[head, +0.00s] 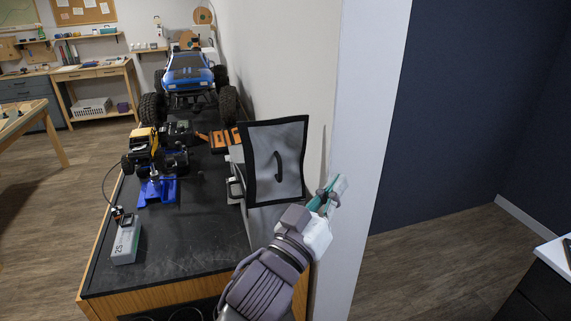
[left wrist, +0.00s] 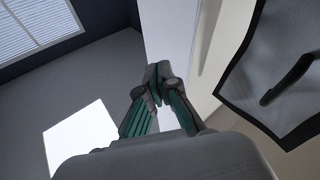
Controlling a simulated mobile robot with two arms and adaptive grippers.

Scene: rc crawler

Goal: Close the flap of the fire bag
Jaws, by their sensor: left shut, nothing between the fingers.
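The fire bag's flap (head: 263,165) stands raised and nearly upright at the right end of the black bench. It is a grey panel with a black border and a curved black handle in its middle. The bag's body is mostly hidden behind the flap and my left arm. My left gripper (head: 336,188) is shut and empty, just right of the flap's lower right edge, close to the white wall end. In the left wrist view the closed fingertips (left wrist: 160,78) are apart from the flap (left wrist: 270,85), which shows at the right with its handle. My right gripper is not in view.
A grey battery box marked 2S (head: 125,242) stands at the bench's front left. A small crawler on a blue stand (head: 157,190) and a big blue truck (head: 187,75) sit behind. The bare bench top (head: 190,245) is clear at the front. The white wall end (head: 365,130) bounds the right side.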

